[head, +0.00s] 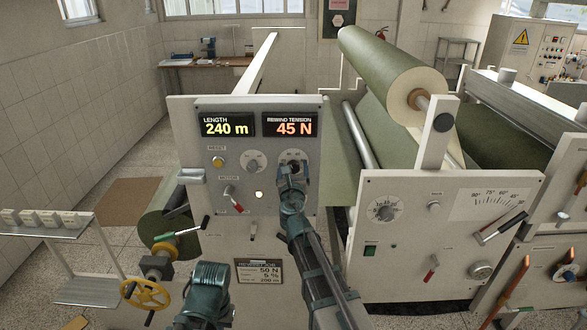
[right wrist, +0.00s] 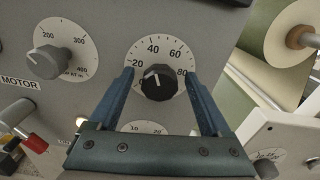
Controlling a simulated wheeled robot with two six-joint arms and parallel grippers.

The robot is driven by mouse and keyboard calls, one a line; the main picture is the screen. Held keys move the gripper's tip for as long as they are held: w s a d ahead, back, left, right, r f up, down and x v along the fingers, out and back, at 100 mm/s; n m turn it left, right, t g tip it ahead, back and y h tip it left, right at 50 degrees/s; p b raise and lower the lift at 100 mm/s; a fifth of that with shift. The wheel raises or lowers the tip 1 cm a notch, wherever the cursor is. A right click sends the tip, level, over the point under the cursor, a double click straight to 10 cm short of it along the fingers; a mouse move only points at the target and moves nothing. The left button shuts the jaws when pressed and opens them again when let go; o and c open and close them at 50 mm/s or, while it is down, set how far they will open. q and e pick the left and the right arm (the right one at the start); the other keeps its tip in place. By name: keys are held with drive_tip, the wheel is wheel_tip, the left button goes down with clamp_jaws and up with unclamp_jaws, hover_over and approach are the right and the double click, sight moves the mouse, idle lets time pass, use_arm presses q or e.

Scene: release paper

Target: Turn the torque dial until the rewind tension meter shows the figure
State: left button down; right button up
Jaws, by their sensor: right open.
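The rewind tension meter (head: 290,124) in the head view reads 45 N in orange. The job plate (head: 258,272) low on the same panel shows 50 N. The torque dial (right wrist: 157,83) is a black knob in the right wrist view; its white mark points up, near 40. In the head view its scale (head: 293,155) is partly covered by my right gripper (head: 291,168). The right gripper is open, with one blue finger either side of the knob; I cannot tell whether they touch it. My left arm shows at the bottom; its fingers cannot be made out.
The length display (head: 227,124) reads 240 m. Another dial (head: 252,160) sits left of the torque dial, above a red-handled motor lever (head: 232,196). A green paper roll (head: 385,65) stands back right. A yellow handwheel (head: 147,293) is at lower left.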

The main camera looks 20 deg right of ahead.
clamp_jaws()
drive_tip(key=shift+m, duration=1.2)
unclamp_jaws()
drive_tip(key=shift+s, duration=0.1)
